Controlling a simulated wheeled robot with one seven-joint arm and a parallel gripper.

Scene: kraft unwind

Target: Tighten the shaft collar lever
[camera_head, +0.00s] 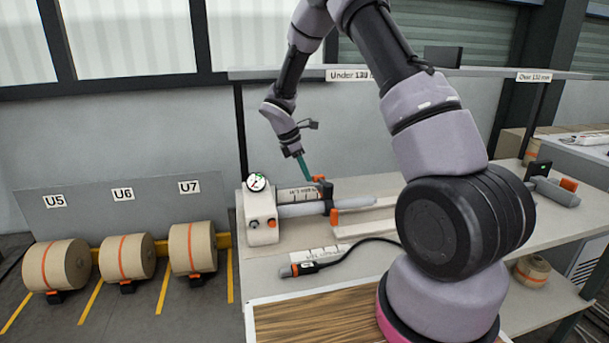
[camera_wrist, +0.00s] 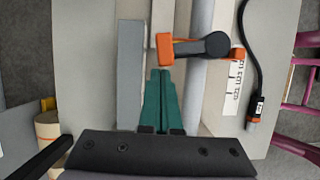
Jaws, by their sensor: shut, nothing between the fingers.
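The shaft collar (camera_wrist: 212,44) is a dark piece across the grey shaft (camera_wrist: 197,90) in the wrist view. An orange lever end (camera_wrist: 166,50) sticks out on its left, and another orange part (camera_wrist: 238,55) shows on its right. In the head view the orange lever tip (camera_head: 319,178) stands above the shaft (camera_head: 362,210), and the other orange part (camera_head: 333,216) is below. My gripper (camera_head: 306,177) has teal fingers, shut and empty. In the wrist view my fingertips (camera_wrist: 160,72) lie just below the orange lever end; I cannot tell whether they touch it.
A white unit with a round gauge (camera_head: 257,183) stands at the shaft's left end. A black-cabled tool (camera_head: 303,268) lies on the bench (camera_head: 262,284) in front. Kraft rolls (camera_head: 55,266) sit on the floor at left. A shelf edge (camera_head: 290,74) runs behind my arm.

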